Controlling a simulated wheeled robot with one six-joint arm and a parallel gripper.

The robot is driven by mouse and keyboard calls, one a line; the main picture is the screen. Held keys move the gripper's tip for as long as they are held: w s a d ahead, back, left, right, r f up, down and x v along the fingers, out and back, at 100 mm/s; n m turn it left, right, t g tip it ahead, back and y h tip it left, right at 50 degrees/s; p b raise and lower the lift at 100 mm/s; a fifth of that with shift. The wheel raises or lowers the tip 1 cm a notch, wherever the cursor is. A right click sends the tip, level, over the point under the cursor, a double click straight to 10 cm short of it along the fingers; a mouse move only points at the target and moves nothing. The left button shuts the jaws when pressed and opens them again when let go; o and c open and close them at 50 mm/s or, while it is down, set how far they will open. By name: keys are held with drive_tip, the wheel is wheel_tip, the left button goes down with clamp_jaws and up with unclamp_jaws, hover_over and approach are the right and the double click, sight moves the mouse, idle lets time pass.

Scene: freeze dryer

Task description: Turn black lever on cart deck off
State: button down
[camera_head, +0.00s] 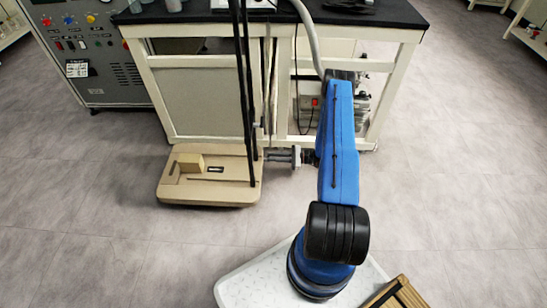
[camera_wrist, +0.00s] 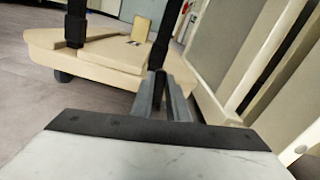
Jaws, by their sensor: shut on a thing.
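The beige cart deck (camera_head: 210,190) is low on the floor in front of the bench, and it also shows in the wrist view (camera_wrist: 95,62). Two tall black bars rise from its right side; the right-hand bar (camera_head: 250,100) also shows in the wrist view (camera_wrist: 166,35). I cannot tell for sure which black part is the lever. A small dark piece (camera_head: 215,169) lies on the deck. My gripper (camera_head: 268,155) reaches in from the right at the deck's edge. In the wrist view its fingers (camera_wrist: 159,80) are closed at the right-hand black bar's lower part.
A tan block (camera_head: 188,162) sits on the deck. A black-topped bench (camera_head: 180,14) stands close behind the cart, its pale legs near my arm. A grey control panel (camera_head: 90,50) is at back left. A wooden crate (camera_head: 398,292) is at front right. Floor to the left is clear.

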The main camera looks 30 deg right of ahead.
drive_tip(key=shift+s+a+f+n, duration=0.35)
drive_tip(key=shift+f+n, duration=0.25)
drive_tip(key=shift+n, duration=2.05)
drive_tip(key=shift+s+a+f+n, duration=0.2)
drive_tip(key=shift+s+f+n, duration=0.35)
drive_tip(key=shift+n, duration=2.15)
drive_tip(key=shift+s+a+f+n, duration=0.35)
drive_tip(key=shift+f+n, duration=0.25)
drive_tip(key=shift+n, duration=2.05)
drive_tip(key=c, duration=1.7)
unclamp_jaws()
drive_tip(key=shift+d, duration=0.1)
drive_tip(key=v, duration=1.7)
drive_tip(key=shift+s+d, duration=0.15)
